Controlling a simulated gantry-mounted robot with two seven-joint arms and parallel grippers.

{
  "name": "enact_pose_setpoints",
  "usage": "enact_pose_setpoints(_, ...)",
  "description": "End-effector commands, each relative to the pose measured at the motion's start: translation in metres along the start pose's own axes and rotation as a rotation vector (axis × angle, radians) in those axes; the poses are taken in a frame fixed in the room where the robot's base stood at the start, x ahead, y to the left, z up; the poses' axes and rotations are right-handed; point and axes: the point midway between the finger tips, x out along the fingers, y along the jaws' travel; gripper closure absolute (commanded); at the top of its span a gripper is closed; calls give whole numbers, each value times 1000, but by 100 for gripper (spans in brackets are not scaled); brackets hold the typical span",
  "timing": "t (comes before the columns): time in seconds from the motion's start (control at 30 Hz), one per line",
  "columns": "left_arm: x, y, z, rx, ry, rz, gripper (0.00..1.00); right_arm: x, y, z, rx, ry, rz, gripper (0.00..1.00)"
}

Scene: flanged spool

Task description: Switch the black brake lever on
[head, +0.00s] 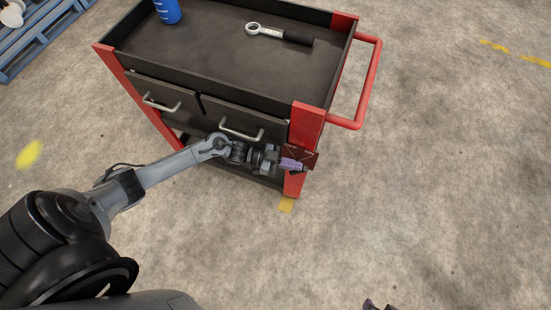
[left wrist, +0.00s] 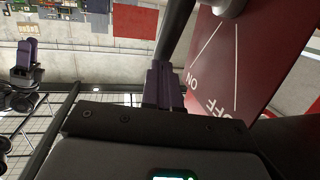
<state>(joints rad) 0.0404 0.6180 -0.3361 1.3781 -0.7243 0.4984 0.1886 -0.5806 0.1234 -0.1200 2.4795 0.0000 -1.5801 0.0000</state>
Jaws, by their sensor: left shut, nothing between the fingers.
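A dark red plate (head: 310,157) is fixed at the front right corner of the tool cart. In the left wrist view the plate (left wrist: 255,50) has white ON and OFF lettering, white lines and a pale round hub at the top edge. A dark bar, apparently the brake lever (left wrist: 174,32), runs down beside the ON side. My left gripper (head: 293,164) is shut and empty, its purple fingers in front of the plate. In the left wrist view its fingertips (left wrist: 161,82) overlap the bar's lower end; contact is unclear. My right gripper (left wrist: 24,58) shows at the left, its opening unclear.
The black cart (head: 205,60) with red posts has two drawers with metal handles. A red push handle (head: 366,85) sticks out at its right. A wrench (head: 278,33) and a blue bottle (head: 167,11) are on top. The concrete floor at right is clear.

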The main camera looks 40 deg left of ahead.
Motion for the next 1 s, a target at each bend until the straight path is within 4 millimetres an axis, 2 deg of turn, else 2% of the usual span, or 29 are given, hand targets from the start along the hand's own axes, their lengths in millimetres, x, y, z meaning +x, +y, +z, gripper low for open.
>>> enact_pose_setpoints(0.73,6,2,-1,-2,2,2,100,-2,-1,-1,4,1,-4,57)
enact_pose_setpoints(0.87,1,2,-1,-2,1,2,100,-4,-2,-2,7,1,-6,57)
enact_pose_setpoints(1.0,-16,2,-1,-2,-2,1,100,-7,-2,-3,8,2,-6,57)
